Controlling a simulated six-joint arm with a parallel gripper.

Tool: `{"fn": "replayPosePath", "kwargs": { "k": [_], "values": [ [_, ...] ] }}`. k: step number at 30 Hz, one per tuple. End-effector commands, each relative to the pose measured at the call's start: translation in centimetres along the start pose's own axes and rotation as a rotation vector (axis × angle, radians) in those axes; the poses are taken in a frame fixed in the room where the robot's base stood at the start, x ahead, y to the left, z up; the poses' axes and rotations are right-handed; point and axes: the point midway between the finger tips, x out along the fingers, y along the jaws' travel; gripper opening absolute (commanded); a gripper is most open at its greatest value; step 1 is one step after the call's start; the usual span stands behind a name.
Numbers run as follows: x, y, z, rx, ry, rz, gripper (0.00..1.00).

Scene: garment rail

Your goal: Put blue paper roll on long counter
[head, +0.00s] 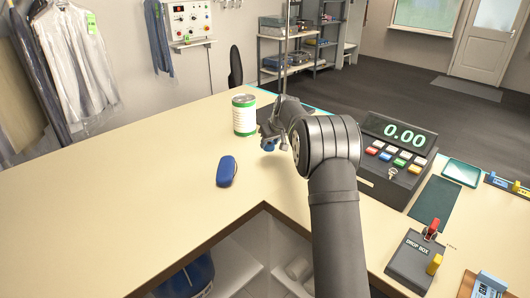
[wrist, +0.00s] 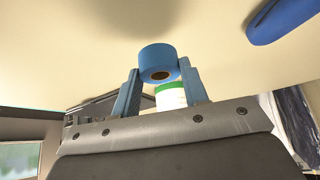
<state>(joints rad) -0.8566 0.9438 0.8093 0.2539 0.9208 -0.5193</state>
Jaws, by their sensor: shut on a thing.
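My gripper (head: 269,136) is over the long counter (head: 130,190), beside the white and green can (head: 244,116). In the wrist view my gripper (wrist: 160,67) has its two blue fingers closed on the sides of the blue paper roll (wrist: 157,53). The roll's dark core hole shows. In the head view only a small bit of blue shows at my gripper, and the arm hides much of that area. I cannot tell whether the roll touches the counter. The can also shows behind the roll in the wrist view (wrist: 171,98).
A blue oval case (head: 227,171) lies on the counter, left and in front of my gripper. A cash register (head: 396,155) stands to the right, with a drop box (head: 411,259) nearer. The counter's left part is clear. Bagged garments (head: 75,60) hang at the left.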

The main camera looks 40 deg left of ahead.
Motion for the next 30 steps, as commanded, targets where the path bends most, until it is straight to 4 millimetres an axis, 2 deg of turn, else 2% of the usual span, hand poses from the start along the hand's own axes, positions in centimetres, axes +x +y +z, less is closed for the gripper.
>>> {"fn": "replayPosePath", "kwargs": {
  "k": [1, 6, 15, 26, 27, 30],
  "values": [
    [0.7, -0.5, -0.3, -0.002, 0.000, -0.001, 0.19],
    [1.6, -1.0, -0.5, 0.001, 0.000, 0.000, 0.19],
    [4.8, -1.0, 1.3, 0.001, -0.001, 0.000, 0.19],
    [5.1, -0.9, 1.5, 0.001, 0.000, 0.000, 0.19],
    [5.2, -0.9, 1.6, 0.001, 0.000, 0.000, 0.42],
    [5.2, -0.9, 1.6, 0.001, 0.001, 0.001, 0.62]
  ]
}}
